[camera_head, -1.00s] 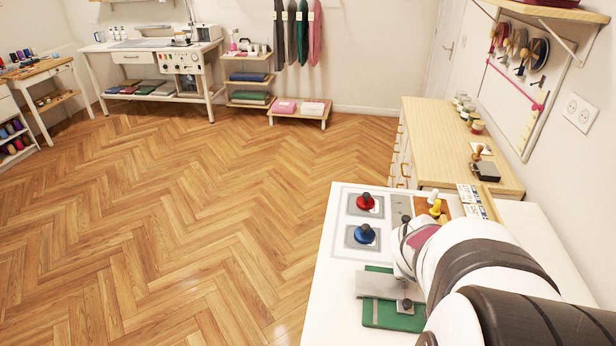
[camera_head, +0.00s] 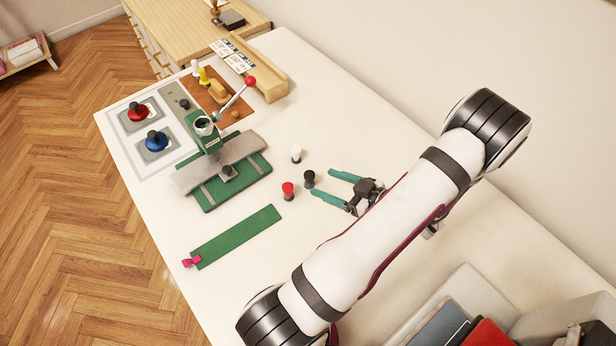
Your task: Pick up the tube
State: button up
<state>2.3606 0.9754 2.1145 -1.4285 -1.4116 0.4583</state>
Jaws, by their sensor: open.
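I cannot single out a tube with certainty. Small upright pieces stand on the white table (camera_head: 330,110): a white one (camera_head: 296,154), a black one (camera_head: 309,178) and a red one (camera_head: 288,190). My gripper (camera_head: 321,183) is just right of the black piece, its two teal fingers apart and pointing left, with nothing between them. Its black body shows at the arm's edge, and its mount is partly hidden by my white arm. I cannot tell its height above the table.
A green press (camera_head: 210,145) with a red-knobbed lever stands at the upper left. Red (camera_head: 137,112) and blue (camera_head: 156,141) knobbed pieces sit on pads beyond it. A green strip (camera_head: 236,236) with a pink end lies in front. Bins with folded items (camera_head: 480,300) are lower right.

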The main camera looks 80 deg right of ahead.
aim_at(312, 176)
jog(key=x, duration=0.6)
jog(key=shift+w+d, duration=0.25)
jog(key=shift+d, duration=0.1)
grip_shut()
